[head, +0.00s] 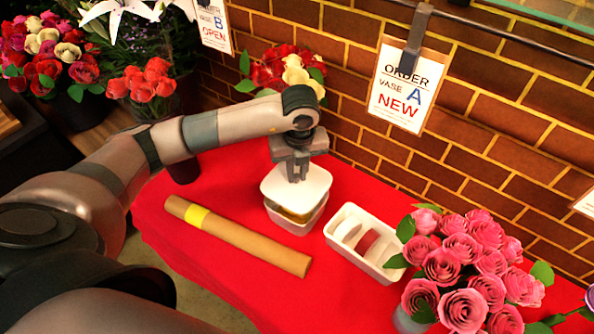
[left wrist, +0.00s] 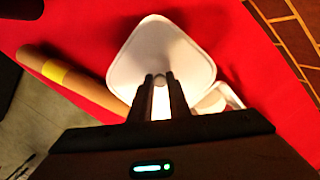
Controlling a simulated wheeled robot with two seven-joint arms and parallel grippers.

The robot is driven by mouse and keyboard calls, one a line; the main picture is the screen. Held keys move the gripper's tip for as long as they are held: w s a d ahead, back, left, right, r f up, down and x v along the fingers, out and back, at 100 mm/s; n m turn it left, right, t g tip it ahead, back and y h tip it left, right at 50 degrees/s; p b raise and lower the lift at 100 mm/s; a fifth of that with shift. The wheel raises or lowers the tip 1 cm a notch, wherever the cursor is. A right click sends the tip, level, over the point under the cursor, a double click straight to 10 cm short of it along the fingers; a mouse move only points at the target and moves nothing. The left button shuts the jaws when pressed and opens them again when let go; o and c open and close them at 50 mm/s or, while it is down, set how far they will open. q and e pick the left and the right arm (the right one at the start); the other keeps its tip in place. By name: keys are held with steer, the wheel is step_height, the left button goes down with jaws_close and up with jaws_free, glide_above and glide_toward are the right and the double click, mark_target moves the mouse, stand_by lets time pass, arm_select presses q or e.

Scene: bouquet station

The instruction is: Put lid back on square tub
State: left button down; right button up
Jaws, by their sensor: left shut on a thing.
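The white square lid (head: 296,187) is in my left gripper (head: 297,177), which is shut on it from above. The lid is just over the square tub (head: 297,222), slightly tilted, with a gap between them where yellowish-brown contents show. In the left wrist view the lid (left wrist: 160,55) fills the middle, with the left gripper's fingers (left wrist: 160,85) at its near part. There the lid hides most of the tub. My right gripper is not in view.
A brown paper roll with a yellow band (head: 240,236) lies left of the tub. A white divided tray (head: 365,241) stands to the right. Pink roses (head: 465,262) are at the lower right. A brick wall (head: 490,110) with order cards (head: 405,88) rises behind the red cloth (head: 190,265).

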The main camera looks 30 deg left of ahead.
mark_target(297, 177)
arm_select(q)
steer(key=shift+f+b, duration=0.75)
steer(key=shift+f, duration=0.75)
steer(key=shift+f+b, duration=0.95)
steer(key=shift+f, duration=0.25)
steer(key=shift+b, duration=0.3)
steer(key=shift+f+b, duration=0.15)
steer(key=shift+b, duration=0.25)
stand_by(0.9)
stand_by(0.4)
steer(key=c, duration=1.1)
jaws_free()
